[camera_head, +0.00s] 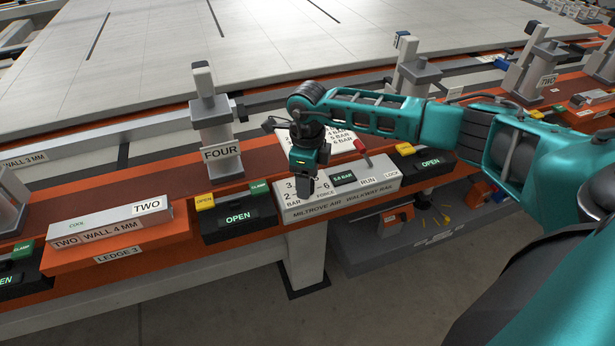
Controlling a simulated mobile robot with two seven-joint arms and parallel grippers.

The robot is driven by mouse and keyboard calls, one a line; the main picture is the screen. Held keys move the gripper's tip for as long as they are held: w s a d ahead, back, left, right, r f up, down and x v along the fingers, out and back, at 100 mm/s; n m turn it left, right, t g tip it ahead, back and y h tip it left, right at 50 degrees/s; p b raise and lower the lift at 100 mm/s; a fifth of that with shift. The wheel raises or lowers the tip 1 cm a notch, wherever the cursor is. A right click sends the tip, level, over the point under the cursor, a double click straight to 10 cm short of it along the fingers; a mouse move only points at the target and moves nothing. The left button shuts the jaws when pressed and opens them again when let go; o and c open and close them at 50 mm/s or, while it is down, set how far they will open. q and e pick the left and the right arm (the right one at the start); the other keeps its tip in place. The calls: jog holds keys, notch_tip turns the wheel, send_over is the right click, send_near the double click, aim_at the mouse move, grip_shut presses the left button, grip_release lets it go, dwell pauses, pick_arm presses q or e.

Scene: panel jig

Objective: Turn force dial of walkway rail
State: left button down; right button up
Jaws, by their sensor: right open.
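The walkway rail control box (375,191) is a light grey box lettered "MILTROVE A10 WALKWAY RAIL". Its top has a force scale in bar, a small green-lit display (344,178) with digits too small to read surely, and a red-handled lever (362,149) by the words RUN and LOCK. My right gripper (304,190) points down over the force scale, with its jaws open. It hides the force dial, so I cannot tell whether the jaws are around the dial or above it. My left gripper is not in view.
A black clamp box reading OPEN (238,218) is left of the control box, another (430,163) right of it. A grey post marked FOUR (213,125) stands behind. A grey block marked TWO (110,222) lies on orange LEDGE 3 (120,256). A large pale panel (250,45) fills the back.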

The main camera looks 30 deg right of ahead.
jog(key=shift+c, duration=0.2)
jog(key=c, duration=1)
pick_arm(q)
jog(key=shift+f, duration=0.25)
pick_arm(e)
jog(key=shift+n, duration=0.3)
jog(key=n+b, duration=0.2)
jog(key=n, duration=0.2)
jog(key=shift+f+b, duration=0.1)
jog(key=shift+b, duration=0.2)
jog(key=shift+n+b, duration=0.45)
jog(key=shift+n, duration=1.25)
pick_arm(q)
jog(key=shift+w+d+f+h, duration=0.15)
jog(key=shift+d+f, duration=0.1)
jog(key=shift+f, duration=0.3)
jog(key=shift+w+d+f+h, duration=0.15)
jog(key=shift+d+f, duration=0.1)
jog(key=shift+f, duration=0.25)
pick_arm(e)
jog(key=shift+n, duration=0.3)
pick_arm(q)
jog(key=shift+b, duration=0.3)
